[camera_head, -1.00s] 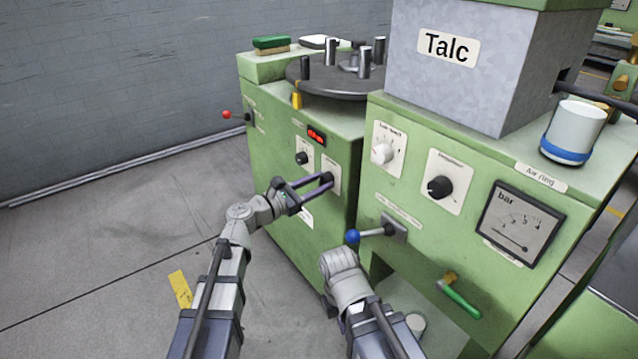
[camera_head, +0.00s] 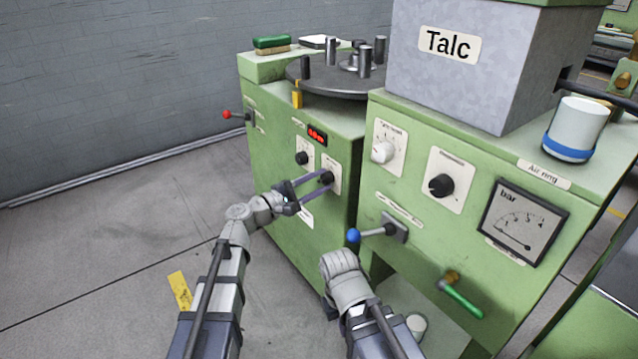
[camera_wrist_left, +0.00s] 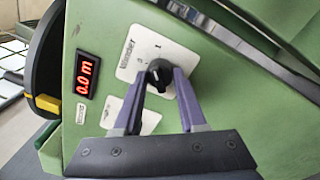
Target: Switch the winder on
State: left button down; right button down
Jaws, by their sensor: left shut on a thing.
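The winder switch is a black rotary knob (camera_wrist_left: 159,74) on a white plate marked "Winder" with 0 and 1, seen in the left wrist view. In the head view the knob (camera_head: 327,178) sits on the green cabinet front below the turntable. My left gripper (camera_head: 326,180) is shut on the knob, with one purple finger on each side, as the left wrist view (camera_wrist_left: 160,76) also shows. I cannot tell which mark the knob points at. The red display (camera_wrist_left: 87,74) beside it reads 0.0 m. My right arm is low in the middle; its fingers are hidden.
A second black knob (camera_head: 303,158) is left of the winder switch. A red-tipped lever (camera_head: 228,114) sticks out at the far left, and a blue-tipped lever (camera_head: 354,236) lies close above my right wrist. The floor at left has free room.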

pick_arm(q)
jog(key=shift+m, duration=1.2)
jog(key=shift+c, duration=2.3)
grip_release()
jog(key=v, duration=0.7)
jog(key=shift+s+a, duration=0.25)
jog(key=shift+a, duration=0.1)
jog(key=shift+f, duration=0.1)
